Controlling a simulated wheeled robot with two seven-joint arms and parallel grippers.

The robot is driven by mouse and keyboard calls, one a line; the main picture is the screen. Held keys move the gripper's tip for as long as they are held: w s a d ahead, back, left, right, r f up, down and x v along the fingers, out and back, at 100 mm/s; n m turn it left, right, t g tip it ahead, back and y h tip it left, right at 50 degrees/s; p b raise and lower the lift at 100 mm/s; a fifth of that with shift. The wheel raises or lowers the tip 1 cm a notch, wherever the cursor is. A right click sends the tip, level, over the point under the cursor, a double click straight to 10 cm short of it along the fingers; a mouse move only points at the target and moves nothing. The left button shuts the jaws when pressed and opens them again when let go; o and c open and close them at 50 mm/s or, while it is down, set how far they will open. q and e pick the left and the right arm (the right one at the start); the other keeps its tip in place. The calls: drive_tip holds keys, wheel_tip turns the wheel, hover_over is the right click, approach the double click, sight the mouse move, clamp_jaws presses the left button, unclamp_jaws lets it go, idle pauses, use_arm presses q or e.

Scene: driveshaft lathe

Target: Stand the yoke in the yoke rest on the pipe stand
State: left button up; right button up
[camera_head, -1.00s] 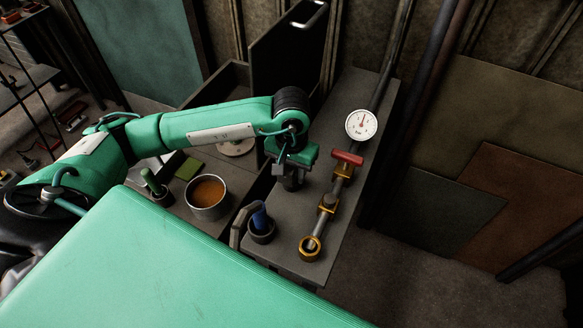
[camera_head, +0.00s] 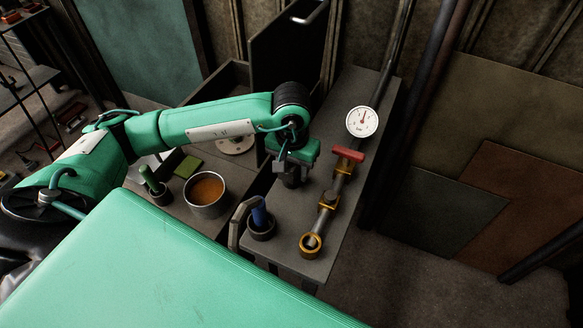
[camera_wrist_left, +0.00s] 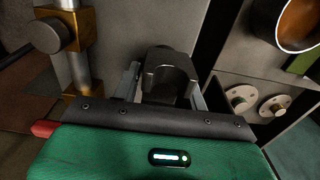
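The yoke (camera_wrist_left: 170,72) is a dark grey metal fork with a U-shaped opening. In the left wrist view it sits between the two fingers of my left gripper (camera_wrist_left: 165,88), which lie close along both its sides. In the head view my left gripper (camera_head: 292,166) points down over the grey pipe stand (camera_head: 290,258), left of the pipe. A dark round shape shows under the gripper; the yoke rest is mostly hidden there, and I cannot tell whether the yoke is seated. My right gripper is not in view.
The pipe (camera_head: 322,219) with brass fittings, a red handle (camera_head: 349,154) and a white gauge (camera_head: 362,121) runs right of the gripper. A cup with a blue handle (camera_head: 259,215) stands in front. A pot of brown liquid (camera_head: 207,191) is left.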

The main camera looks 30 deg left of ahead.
sight(290, 166)
use_arm(q)
drive_tip(key=shift+o, duration=0.9)
drive_tip(key=shift+s+d+f, duration=0.15)
drive_tip(key=shift+s+f, duration=0.15)
drive_tip(key=shift+f, duration=0.35)
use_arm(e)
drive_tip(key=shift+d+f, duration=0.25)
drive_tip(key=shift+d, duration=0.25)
use_arm(q)
drive_tip(key=shift+w+a+r+p, duration=0.1)
drive_tip(key=shift+a+r+p, duration=0.15)
drive_tip(key=shift+r+p, duration=0.5)
drive_tip(key=shift+w+p, duration=0.15)
drive_tip(key=shift+p, duration=0.3)
drive_tip(key=r, duration=0.1)
drive_tip(key=r+b, duration=0.1)
drive_tip(key=r, duration=0.1)
drive_tip(key=r+b, duration=0.1)
drive_tip(key=r, duration=0.1)
drive_tip(key=shift+a+r, duration=0.1)
drive_tip(key=shift+a, duration=0.2)
wheel_tip(290, 166, up, 7)
drive_tip(key=b, duration=0.1)
drive_tip(key=shift+d, duration=0.25)
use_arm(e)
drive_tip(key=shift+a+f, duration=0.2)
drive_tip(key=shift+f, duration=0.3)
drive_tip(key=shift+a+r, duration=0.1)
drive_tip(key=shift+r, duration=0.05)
